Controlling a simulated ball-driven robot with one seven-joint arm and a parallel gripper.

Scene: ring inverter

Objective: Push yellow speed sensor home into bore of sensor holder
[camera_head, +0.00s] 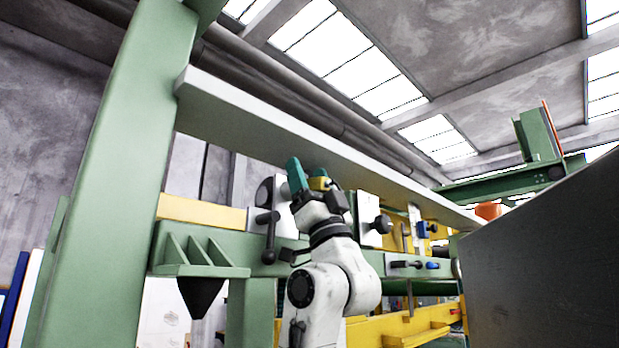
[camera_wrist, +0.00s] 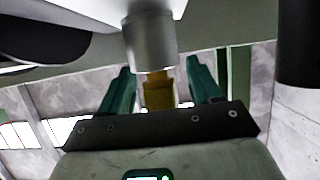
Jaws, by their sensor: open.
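The yellow speed sensor (camera_wrist: 158,92) stands between my two teal fingers in the wrist view, with gaps on both sides. Its upper end meets the lower end of the silver cylindrical sensor holder (camera_wrist: 150,45); how deep it sits in the bore is hidden. My gripper (camera_wrist: 158,68) is open around the sensor, fingers pointing up beside the holder. In the head view my gripper (camera_head: 308,172) is raised in front of the green beam, with a small yellow part (camera_head: 319,184) between its fingers, apparently the sensor. The holder is not clear there.
A dark rounded part (camera_wrist: 40,35) is at left in the wrist view, and a dark cylinder (camera_wrist: 297,45) at right. In the head view, a black lever (camera_head: 268,222) and a white plate with a black knob (camera_head: 375,222) flank my gripper. A long grey bar (camera_head: 300,140) runs above.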

